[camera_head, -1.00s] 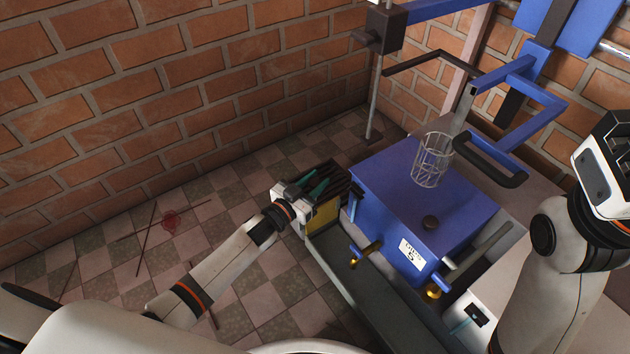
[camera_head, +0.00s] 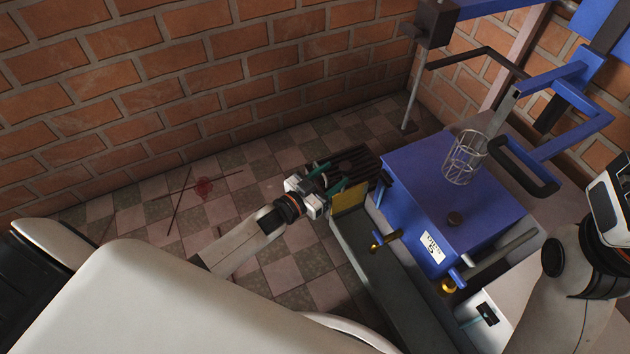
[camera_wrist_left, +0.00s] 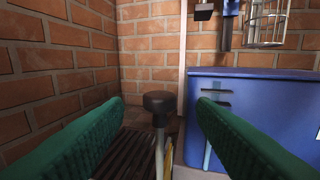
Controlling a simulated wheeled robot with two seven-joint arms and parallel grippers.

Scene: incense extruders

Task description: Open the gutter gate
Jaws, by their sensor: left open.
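The gutter gate is a small yellow plate (camera_head: 348,198) at the far end of the long dark gutter (camera_head: 385,265). In the left wrist view, a dark round knob (camera_wrist_left: 158,101) on a thin stem stands upright, with a sliver of yellow plate (camera_wrist_left: 169,152) below it. My left gripper (camera_head: 332,178) is open beside the gate. Its two green fingers (camera_wrist_left: 160,125) lie either side of the knob in that view, with gaps to both. Contact is not visible. My right arm's end (camera_head: 610,195) is cut by the right edge; its fingers cannot be made out.
A blue machine box (camera_head: 420,180) with a wire basket (camera_head: 465,158) stands right of the gate. A dark floor grate (camera_head: 365,163) lies behind the gripper. Brass-tipped valves (camera_head: 376,246) project near the gutter. Tiled floor (camera_head: 250,200) is open to the left.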

